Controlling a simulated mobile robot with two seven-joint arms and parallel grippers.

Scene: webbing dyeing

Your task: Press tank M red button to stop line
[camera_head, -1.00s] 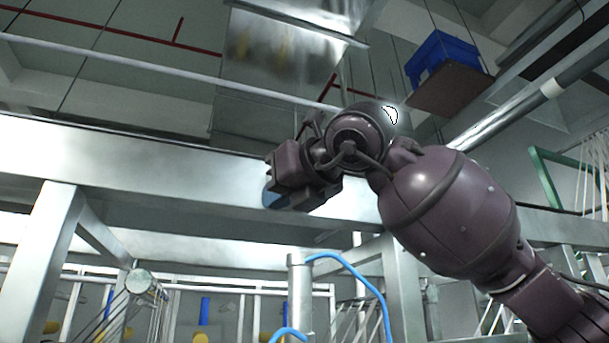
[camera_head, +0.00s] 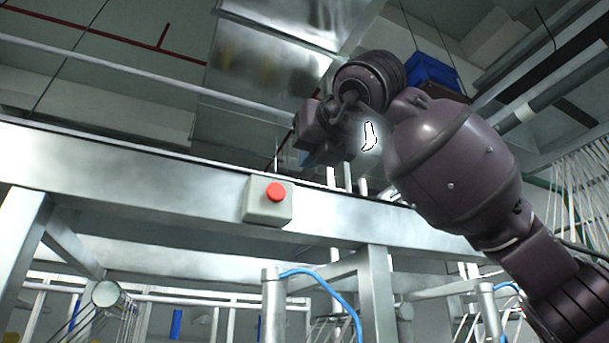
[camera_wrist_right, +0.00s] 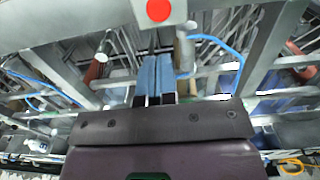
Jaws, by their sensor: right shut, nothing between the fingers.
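A red button (camera_head: 275,192) sits on a pale grey box on the front face of a metal beam in the head view. It also shows at the top of the right wrist view (camera_wrist_right: 158,10), on its pale plate. My right gripper (camera_wrist_right: 153,60) has its two blue fingers together with nothing between them, pointing toward the button box but apart from it in that picture. In the head view my right gripper (camera_head: 318,158) is above and to the right of the button, partly hidden behind its own wrist. My left gripper is not seen.
The metal beam (camera_head: 130,175) runs across the view, on metal posts (camera_head: 375,300). Blue hoses (camera_head: 335,290) and rods stand below it. A metal duct (camera_head: 265,75) and a blue crate (camera_head: 432,70) are overhead. The space in front of the button looks clear.

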